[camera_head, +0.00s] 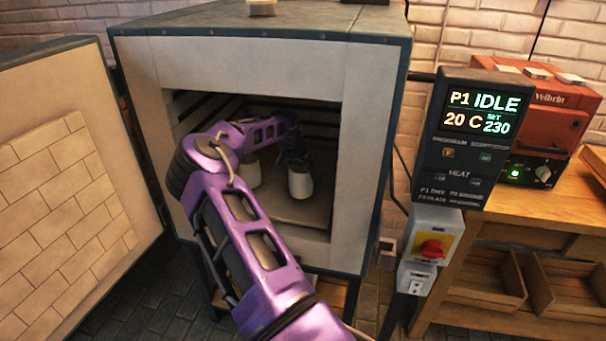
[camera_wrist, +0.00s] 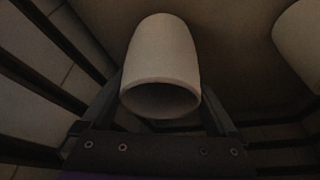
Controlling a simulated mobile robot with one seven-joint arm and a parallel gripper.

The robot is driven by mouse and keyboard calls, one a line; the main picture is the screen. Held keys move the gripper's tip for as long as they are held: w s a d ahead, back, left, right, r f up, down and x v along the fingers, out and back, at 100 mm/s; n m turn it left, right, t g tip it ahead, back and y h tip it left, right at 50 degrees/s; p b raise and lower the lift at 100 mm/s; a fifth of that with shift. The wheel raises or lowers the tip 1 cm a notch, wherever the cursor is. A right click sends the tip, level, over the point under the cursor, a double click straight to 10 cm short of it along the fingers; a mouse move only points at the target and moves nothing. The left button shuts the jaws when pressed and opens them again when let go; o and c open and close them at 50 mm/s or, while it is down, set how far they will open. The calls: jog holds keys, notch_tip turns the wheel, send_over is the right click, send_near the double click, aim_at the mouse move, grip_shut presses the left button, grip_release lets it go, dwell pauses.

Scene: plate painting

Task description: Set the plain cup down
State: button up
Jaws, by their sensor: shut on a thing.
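The plain cup (camera_head: 300,182) is white and upright inside the kiln, under the end of my arm. My gripper (camera_head: 297,160) is shut on it, holding it from above. In the wrist view the cup (camera_wrist: 160,55) sits between the two fingers of my gripper (camera_wrist: 161,105), with its dark open mouth towards the camera. Its base is at or close to the kiln floor (camera_head: 290,208); I cannot tell whether it touches. A second white piece (camera_head: 251,172) stands to its left in the kiln, partly behind my arm. It shows at the right edge of the wrist view (camera_wrist: 300,45).
A controller (camera_head: 468,140) reading IDLE, 20 C, a red switch (camera_head: 432,249) and a wooden bench (camera_head: 565,200) are to the right.

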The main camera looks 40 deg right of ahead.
jog(key=shift+f+b, duration=0.4)
jog(key=shift+f, duration=0.15)
jog(key=o, duration=1.5)
jog(key=p+v, duration=0.1)
jog(key=v, duration=0.3)
jog(key=shift+w+d+r, duration=0.15)
jog(key=shift+r, duration=0.05)
jog(key=s+a, duration=0.1)
jog(key=a, duration=0.2)
jog(key=s+a, duration=0.1)
jog(key=a, duration=0.3)
jog(key=s+a, duration=0.2)
jog(key=a, duration=0.2)
jog(key=shift+a+f, duration=0.1)
jog(key=shift+a, duration=0.1)
